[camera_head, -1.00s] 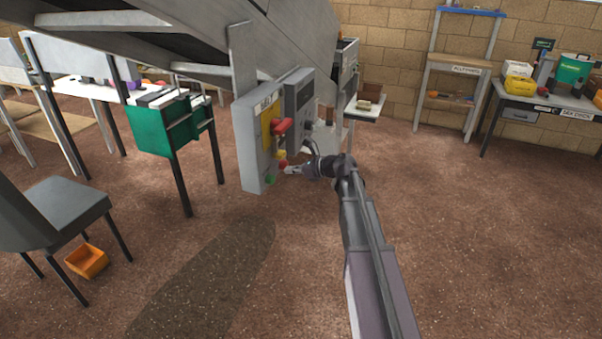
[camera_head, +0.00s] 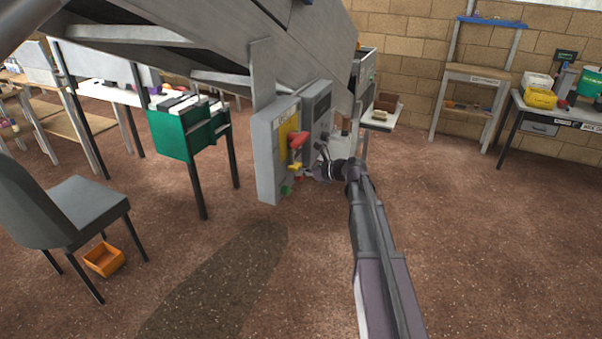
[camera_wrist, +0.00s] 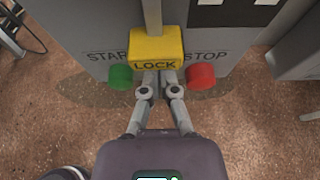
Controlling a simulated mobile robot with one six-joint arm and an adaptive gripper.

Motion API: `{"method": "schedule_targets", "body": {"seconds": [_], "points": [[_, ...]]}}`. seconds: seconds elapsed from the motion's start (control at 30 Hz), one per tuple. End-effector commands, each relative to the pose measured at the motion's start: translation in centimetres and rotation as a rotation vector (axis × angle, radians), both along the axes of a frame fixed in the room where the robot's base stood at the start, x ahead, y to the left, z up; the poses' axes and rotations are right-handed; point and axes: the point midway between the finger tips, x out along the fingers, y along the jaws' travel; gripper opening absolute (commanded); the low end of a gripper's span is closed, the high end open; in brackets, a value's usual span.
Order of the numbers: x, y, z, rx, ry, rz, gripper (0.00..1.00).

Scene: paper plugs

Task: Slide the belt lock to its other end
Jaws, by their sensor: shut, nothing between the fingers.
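The belt lock is a yellow block marked LOCK (camera_wrist: 155,45) on the front of a grey control box. It also shows small in the head view (camera_head: 296,166). A straight grey bar (camera_wrist: 152,15) runs up from behind it in the wrist view. My gripper (camera_wrist: 157,78) is shut and empty, with its fingertips right at the block's lower edge. Whether they touch it I cannot tell. In the head view my gripper (camera_head: 306,173) is at the front of the grey box (camera_head: 267,150), partly hidden among the controls.
A green START button (camera_wrist: 120,77) and a red STOP button (camera_wrist: 201,77) flank my fingers closely. The large grey conveyor frame (camera_head: 200,45) overhangs the box. A chair (camera_head: 75,210) stands left; the floor in front is clear.

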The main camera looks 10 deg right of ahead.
Motion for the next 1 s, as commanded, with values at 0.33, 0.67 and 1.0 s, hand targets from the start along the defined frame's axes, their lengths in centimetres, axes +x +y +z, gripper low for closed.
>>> {"method": "schedule_targets", "body": {"seconds": [0.33,0.67,1.0], "points": [[0.0,0.0,0.1,0.000,0.000,0.000,0.00],[0.0,0.0,2.3,0.001,-0.001,0.000,0.00],[0.1,0.0,3.1,0.004,-0.001,-0.002,0.00]]}}
